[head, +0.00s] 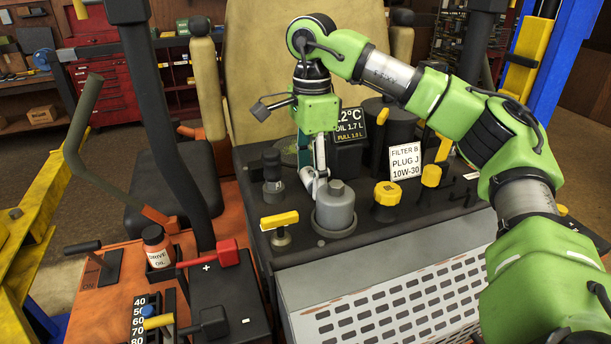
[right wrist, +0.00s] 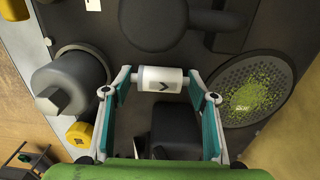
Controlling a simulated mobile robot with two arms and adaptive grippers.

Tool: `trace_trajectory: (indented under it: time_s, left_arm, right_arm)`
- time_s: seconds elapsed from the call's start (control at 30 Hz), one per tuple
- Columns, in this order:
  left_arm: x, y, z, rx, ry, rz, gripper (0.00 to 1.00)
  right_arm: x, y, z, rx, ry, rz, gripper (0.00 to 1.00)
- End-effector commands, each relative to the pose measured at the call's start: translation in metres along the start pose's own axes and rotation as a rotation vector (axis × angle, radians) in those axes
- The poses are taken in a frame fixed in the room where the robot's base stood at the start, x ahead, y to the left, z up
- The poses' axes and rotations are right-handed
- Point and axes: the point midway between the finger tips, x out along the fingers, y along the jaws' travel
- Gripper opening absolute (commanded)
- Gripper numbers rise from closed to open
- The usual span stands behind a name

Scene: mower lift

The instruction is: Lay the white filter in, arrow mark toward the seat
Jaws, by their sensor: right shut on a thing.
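The white filter (right wrist: 161,80) is a small white cylinder with a dark arrow mark. It lies crosswise between the fingertips of my right gripper (right wrist: 161,84), which is shut on it. In the right wrist view the arrow points right, toward the grass-covered round screen and away from the grey cylinder. The tan seat (head: 262,70) stands behind the gripper. A place for the filter is not clearly visible. My left gripper is out of view.
The round screen (right wrist: 240,92) with grass is right of the gripper in the wrist view. Yellow caps (head: 387,194), a yellow handle (head: 279,220) and a sign reading FILTER B (head: 404,160) stand around. The perforated grey panel (head: 390,303) is in front.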

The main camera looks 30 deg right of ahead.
Motion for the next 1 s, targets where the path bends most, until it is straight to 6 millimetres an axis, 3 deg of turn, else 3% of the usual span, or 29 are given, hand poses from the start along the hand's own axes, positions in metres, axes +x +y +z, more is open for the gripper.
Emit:
trace_trajectory:
  time_s: [0.3,0.33,0.37,0.67,0.87,0.97,1.0]
  left_arm:
    - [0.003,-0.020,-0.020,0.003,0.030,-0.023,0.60]
    - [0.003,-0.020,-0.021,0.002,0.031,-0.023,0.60]
    - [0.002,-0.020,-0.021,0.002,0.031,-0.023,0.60]
    - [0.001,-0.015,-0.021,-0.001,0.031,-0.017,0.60]
    - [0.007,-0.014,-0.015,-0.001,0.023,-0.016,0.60]
    - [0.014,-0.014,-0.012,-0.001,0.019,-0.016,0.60]
    - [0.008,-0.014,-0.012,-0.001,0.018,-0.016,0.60]
  right_arm:
    - [0.004,0.000,0.000,-0.001,0.000,0.001,0.37]
    - [0.004,0.000,0.000,-0.001,0.000,0.001,0.56]
    - [0.003,0.000,0.001,-0.001,0.000,0.001,0.60]
    - [0.002,0.000,0.001,-0.001,0.000,0.000,0.60]
    - [-0.014,-0.001,0.001,0.000,-0.002,-0.004,0.60]
    - [-0.033,0.000,0.002,-0.002,-0.002,-0.005,0.60]
    - [-0.045,0.000,0.001,-0.001,-0.001,-0.005,0.60]
